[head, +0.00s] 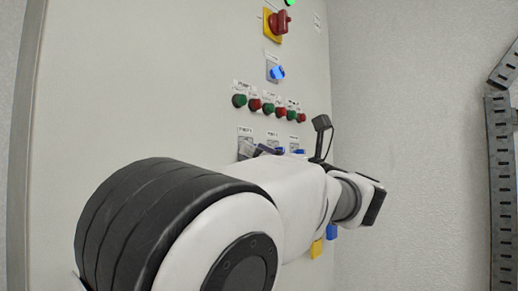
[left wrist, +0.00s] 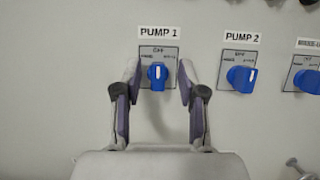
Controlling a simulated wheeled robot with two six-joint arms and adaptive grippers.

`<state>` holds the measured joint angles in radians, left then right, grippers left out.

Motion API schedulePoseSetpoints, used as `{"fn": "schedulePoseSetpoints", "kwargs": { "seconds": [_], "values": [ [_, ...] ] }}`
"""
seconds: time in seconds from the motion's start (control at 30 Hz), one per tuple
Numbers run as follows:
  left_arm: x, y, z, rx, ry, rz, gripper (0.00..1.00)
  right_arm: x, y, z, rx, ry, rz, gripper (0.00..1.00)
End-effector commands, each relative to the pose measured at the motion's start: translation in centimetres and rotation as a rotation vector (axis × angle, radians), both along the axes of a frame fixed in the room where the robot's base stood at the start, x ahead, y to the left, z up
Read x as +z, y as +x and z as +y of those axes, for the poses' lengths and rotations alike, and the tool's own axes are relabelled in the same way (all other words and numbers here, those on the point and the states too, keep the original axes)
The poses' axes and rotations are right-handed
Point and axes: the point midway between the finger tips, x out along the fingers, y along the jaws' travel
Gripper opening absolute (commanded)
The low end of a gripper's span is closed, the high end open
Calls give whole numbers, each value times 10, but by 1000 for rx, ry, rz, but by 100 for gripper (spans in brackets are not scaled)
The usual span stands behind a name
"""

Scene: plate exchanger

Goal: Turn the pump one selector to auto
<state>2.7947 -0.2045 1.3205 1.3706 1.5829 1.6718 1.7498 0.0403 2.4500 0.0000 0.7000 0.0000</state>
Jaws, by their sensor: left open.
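The pump 1 selector (left wrist: 158,76) is a blue knob on a grey plate under a PUMP 1 label. Its white mark points up toward the OFF lettering. In the left wrist view my left gripper (left wrist: 158,92) is open, one finger on each side of the knob. Gaps show on both sides, and I cannot tell whether the tips reach the panel. In the head view the left gripper (head: 258,151) is at the selector row, mostly hidden behind my arm; the pump 1 knob is hard to make out there. My right gripper is out of view.
The pump 2 selector (left wrist: 242,79) and a third blue selector (left wrist: 309,80) sit to the right. Green and red buttons (head: 254,104), a blue-lit switch (head: 276,73) and a red rotary handle (head: 278,22) are above. A slotted metal post (head: 502,190) stands at right.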

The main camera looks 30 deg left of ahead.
Motion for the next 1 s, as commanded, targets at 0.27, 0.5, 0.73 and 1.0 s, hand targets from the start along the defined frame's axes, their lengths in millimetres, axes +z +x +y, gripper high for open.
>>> {"fn": "schedulePoseSetpoints", "kwargs": {
  "seconds": [0.27, 0.5, 0.73, 1.0],
  "values": [
    [0, 0, 0, 0, 0, 0, 0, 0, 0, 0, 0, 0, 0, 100],
    [-1, 0, 1, 0, 1, 11, 0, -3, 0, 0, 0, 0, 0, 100],
    [-3, -1, 1, -1, 6, 80, 0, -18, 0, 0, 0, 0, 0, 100],
    [-4, -1, 1, -1, 22, 268, 0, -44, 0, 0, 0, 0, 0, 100]
  ]
}}
